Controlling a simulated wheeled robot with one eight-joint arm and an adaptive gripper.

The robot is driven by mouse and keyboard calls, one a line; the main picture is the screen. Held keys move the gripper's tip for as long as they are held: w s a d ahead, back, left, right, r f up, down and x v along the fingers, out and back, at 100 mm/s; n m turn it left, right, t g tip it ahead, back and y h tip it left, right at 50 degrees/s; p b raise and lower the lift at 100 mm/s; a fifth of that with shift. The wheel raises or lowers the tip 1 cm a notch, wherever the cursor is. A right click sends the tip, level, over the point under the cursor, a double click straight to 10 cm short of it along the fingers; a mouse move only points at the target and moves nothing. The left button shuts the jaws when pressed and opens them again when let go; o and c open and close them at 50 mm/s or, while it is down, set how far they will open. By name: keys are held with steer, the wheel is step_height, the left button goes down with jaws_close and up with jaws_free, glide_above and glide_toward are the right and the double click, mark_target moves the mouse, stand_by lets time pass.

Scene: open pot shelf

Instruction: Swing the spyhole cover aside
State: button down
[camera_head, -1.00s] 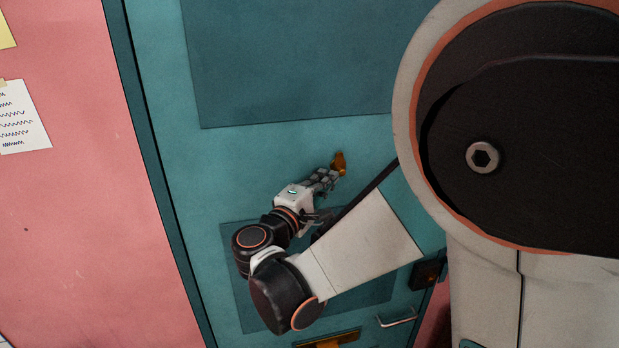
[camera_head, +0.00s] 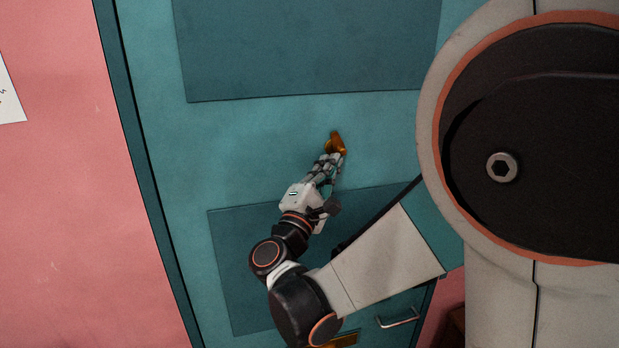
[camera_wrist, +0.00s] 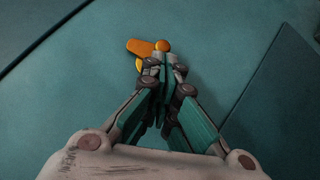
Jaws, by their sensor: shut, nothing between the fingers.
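The brass spyhole cover (camera_head: 334,138) is on the teal door, between its upper and lower panels. In the wrist view the orange-brass cover (camera_wrist: 140,47) lies tilted to the left of a round brass knob-like part (camera_wrist: 162,46), just beyond my fingertips. My gripper (camera_head: 335,160) is shut and empty, its tips at the lower side of the brass fitting. In the wrist view my gripper (camera_wrist: 166,62) partly hides the lower part of the fitting. I cannot tell whether the tips touch it.
The teal door (camera_head: 280,140) has a raised upper panel (camera_head: 310,50) and a lower panel (camera_head: 240,260). A metal handle (camera_head: 398,318) is at lower right. A brass plate (camera_head: 345,339) is at the bottom edge. A pink wall (camera_head: 60,190) is on the left.

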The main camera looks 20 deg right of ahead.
steer(key=shift+d+f+n+t+b, duration=0.15)
steer(key=shift+d+n+t+b, duration=0.3)
steer(key=shift+d+b, duration=0.35)
steer(key=shift+d+f+n+t+b, duration=0.2)
steer(key=shift+d+n+b, duration=0.35)
steer(key=shift+b, duration=0.4)
steer(key=shift+d+r+b, duration=0.3)
steer(key=shift+d, duration=0.6)
steer(key=a+f+b, duration=0.2)
steer(key=f+b, duration=0.1)
steer(key=shift+f, duration=0.25)
steer(key=d+f+b+v, duration=0.1)
steer(key=v, duration=0.8)
steer(key=shift+s+f, duration=0.35)
steer(key=shift+s, duration=0.05)
